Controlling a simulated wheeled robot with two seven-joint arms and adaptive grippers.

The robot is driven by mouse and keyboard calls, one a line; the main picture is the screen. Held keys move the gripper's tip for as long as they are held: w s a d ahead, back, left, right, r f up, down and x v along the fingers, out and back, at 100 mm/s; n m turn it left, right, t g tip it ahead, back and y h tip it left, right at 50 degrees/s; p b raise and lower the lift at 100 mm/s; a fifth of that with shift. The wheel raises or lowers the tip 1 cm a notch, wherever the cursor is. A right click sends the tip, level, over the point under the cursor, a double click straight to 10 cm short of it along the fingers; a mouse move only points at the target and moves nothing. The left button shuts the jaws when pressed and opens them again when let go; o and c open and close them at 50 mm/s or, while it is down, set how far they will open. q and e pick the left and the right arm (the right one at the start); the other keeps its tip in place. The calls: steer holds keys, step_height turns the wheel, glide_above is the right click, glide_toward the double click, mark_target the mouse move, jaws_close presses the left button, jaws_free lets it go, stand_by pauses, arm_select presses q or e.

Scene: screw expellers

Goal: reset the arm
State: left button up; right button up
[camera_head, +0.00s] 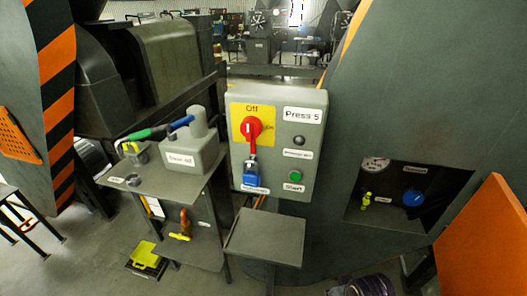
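Neither of my grippers nor either of my arms shows in the head view. In front of me stands a grey control box (306,178) labelled "Press 5". It carries a red rotary switch (251,128) on a yellow plate, with the word "Off" above it. A blue padlock-like item (250,178) hangs below the switch, close under its red handle. A green button (295,175) marked "Start" sits at the lower right of the box.
Left of the box, a grey table (137,190) holds a grey labelled block (183,155) and tools. A small empty shelf (265,237) juts out below the box. An orange panel (482,245) stands at the right. A yellow case (146,255) is low at left.

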steer(key=s+f+g, duration=0.1)
steer(key=s+f, duration=0.1)
steer(key=f, duration=1.3)
steer(key=s+f, duration=0.2)
steer(key=f, duration=1.3)
steer(key=s+d+f, duration=0.2)
steer(key=s+f, duration=0.7)
steer(key=s, duration=0.2)
steer(key=s+d+f+g, duration=0.1)
steer(key=s+d+f, duration=0.1)
steer(key=s+f, duration=0.8)
steer(key=shift+s+d, duration=0.15)
steer(key=shift+s, duration=0.35)
steer(key=shift+s, duration=0.1)
